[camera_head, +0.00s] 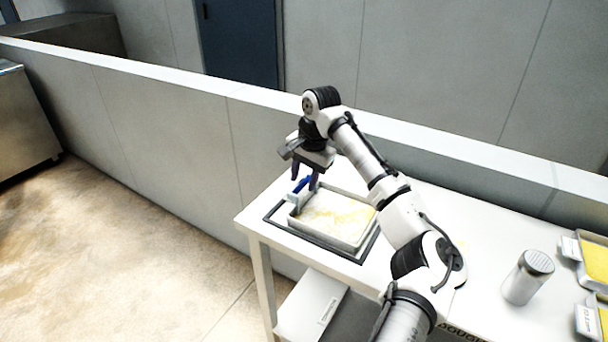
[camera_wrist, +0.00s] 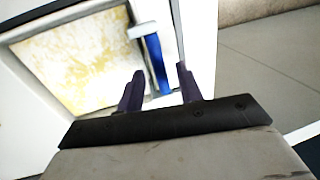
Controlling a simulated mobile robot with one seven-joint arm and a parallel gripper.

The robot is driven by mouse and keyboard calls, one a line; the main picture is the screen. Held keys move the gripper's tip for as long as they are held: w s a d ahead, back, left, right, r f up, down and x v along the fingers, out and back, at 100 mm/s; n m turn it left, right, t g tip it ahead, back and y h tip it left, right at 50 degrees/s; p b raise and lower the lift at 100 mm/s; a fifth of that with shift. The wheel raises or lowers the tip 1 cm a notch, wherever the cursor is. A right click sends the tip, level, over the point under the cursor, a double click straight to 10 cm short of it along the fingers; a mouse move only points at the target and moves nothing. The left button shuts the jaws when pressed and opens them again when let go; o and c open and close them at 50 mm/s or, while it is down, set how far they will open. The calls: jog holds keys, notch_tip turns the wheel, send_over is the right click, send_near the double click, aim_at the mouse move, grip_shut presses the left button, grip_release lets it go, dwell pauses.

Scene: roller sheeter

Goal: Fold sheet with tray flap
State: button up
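The tray (camera_head: 349,245) is a light, shallow box near the table's left end. A pale sheet with yellow patches (camera_head: 338,217) lies flat in it and also fills the upper left of the wrist view (camera_wrist: 75,65). A blue handle (camera_head: 301,185) stands at the tray's left edge beside a small light block; it shows in the wrist view too (camera_wrist: 156,64). My gripper (camera_head: 305,177) points down over this edge. Its two dark fingers are apart (camera_wrist: 160,78), with the blue handle between and just beyond their tips. Contact cannot be made out. The flap's outline is unclear.
A dark frame (camera_head: 337,252) surrounds the tray on the white table (camera_head: 262,233). A metal shaker (camera_head: 528,277) and trays with yellow contents (camera_head: 597,262) stand at the right. A low wall (camera_head: 175,115) runs behind the table.

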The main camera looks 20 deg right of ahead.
jog(key=shift+f, duration=0.15)
jog(key=shift+c, duration=0.2)
grip_shut()
dwell(0.3)
